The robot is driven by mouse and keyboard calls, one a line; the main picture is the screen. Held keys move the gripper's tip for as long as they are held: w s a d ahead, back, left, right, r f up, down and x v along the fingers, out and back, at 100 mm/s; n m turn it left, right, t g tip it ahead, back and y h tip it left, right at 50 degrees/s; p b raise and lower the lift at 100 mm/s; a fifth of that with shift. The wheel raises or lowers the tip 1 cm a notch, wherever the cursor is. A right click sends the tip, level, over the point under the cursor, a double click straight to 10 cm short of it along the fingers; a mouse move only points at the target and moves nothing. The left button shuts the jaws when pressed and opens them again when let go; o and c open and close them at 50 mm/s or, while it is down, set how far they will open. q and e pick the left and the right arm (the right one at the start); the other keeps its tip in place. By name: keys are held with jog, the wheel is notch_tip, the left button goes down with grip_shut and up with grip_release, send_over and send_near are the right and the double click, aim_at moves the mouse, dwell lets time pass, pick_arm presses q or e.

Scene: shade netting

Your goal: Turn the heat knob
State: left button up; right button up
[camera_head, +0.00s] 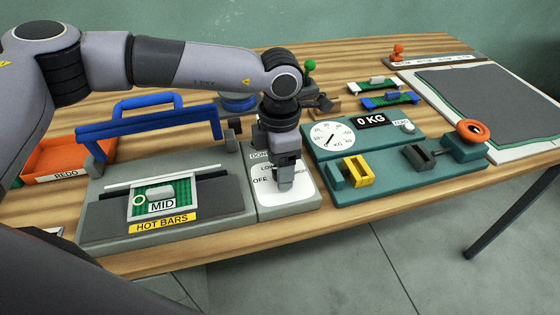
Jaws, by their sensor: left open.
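The heat knob's white dial plate (305,184) is on a grey-green panel right of the heat-sealer-like press. Its visible labels read OFF, LOW and part of DONE. My left gripper (286,183) points straight down over the middle of this plate, with its jaws open. The gripper covers the knob, so I cannot tell the knob's setting or whether the fingers touch it. My right gripper is not in view.
Left of the dial stands a press with a blue handle (147,123) and a HOT BARS label (165,222). An orange tray (68,157) lies further left.

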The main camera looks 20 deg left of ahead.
pick_arm(q)
jog(key=c, duration=1.1)
jog(key=shift+o, duration=0.2)
